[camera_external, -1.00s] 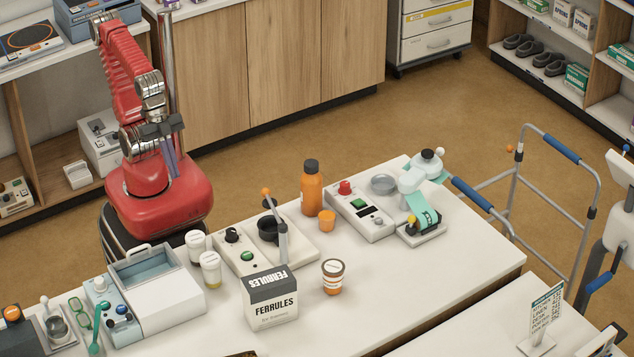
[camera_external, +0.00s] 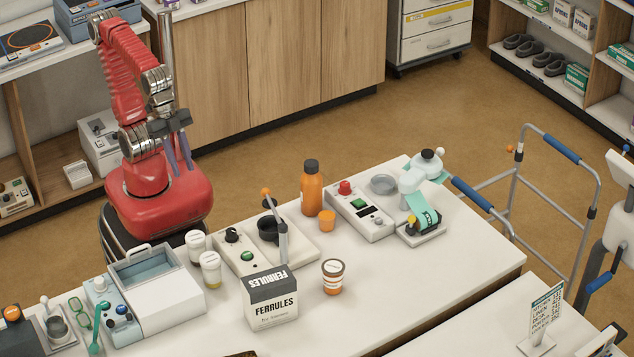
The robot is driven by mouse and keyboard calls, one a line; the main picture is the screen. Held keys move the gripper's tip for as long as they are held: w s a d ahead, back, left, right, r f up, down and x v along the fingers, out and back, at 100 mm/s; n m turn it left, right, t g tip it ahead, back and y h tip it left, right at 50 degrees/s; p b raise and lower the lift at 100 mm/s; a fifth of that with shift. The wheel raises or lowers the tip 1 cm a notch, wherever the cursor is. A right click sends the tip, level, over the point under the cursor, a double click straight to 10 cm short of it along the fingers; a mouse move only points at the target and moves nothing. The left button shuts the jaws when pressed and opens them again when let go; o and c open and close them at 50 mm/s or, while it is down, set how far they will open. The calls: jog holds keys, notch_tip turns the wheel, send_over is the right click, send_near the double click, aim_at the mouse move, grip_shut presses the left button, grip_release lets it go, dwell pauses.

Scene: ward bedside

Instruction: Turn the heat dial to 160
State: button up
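A white control panel (camera_external: 222,252) on the bedside table has a black knob (camera_external: 232,235) and a green button (camera_external: 247,257). No numbers are readable, so I cannot tell whether this knob is the heat dial or where it points. A second unit with small dark and blue knobs (camera_external: 122,311) stands at the left end of the table. My gripper (camera_external: 182,172) hangs in the air beside my red base, left of and behind the black knob. Its two bluish fingers point down with a gap between them, open and empty.
A FERRULES box (camera_external: 272,302) stands in front of the panel and hides part of it. Two white-capped jars (camera_external: 209,267) stand to its left. A lever with an orange knob (camera_external: 265,192), a dark cup (camera_external: 268,229) and an orange bottle (camera_external: 312,188) stand to the right.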

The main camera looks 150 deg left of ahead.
jog(key=o, duration=0.4)
jog(key=w+a+r+n, duration=0.1)
jog(key=w+a, duration=0.1)
jog(key=w+a+r+n+g, duration=0.1)
jog(key=w+a+r, duration=0.1)
jog(key=w+a, duration=0.1)
jog(key=w+a+r+n, duration=0.1)
jog(key=w+a, duration=0.2)
jog(key=shift+w+a+r+n+g+y, duration=0.2)
jog(key=shift+r+n+g+y, duration=0.1)
jog(key=shift+r, duration=0.05)
jog(key=shift+c, duration=0.2)
jog(key=n+g+h, duration=0.1)
jog(key=n+g, duration=0.3)
jog(key=n, duration=0.6)
send_over(345, 183)
notch_tip(345, 183, down, 7)
jog(key=shift+f, duration=0.1)
notch_tip(345, 183, down, 14)
jog(key=shift+r, duration=0.15)
jog(key=c, duration=1)
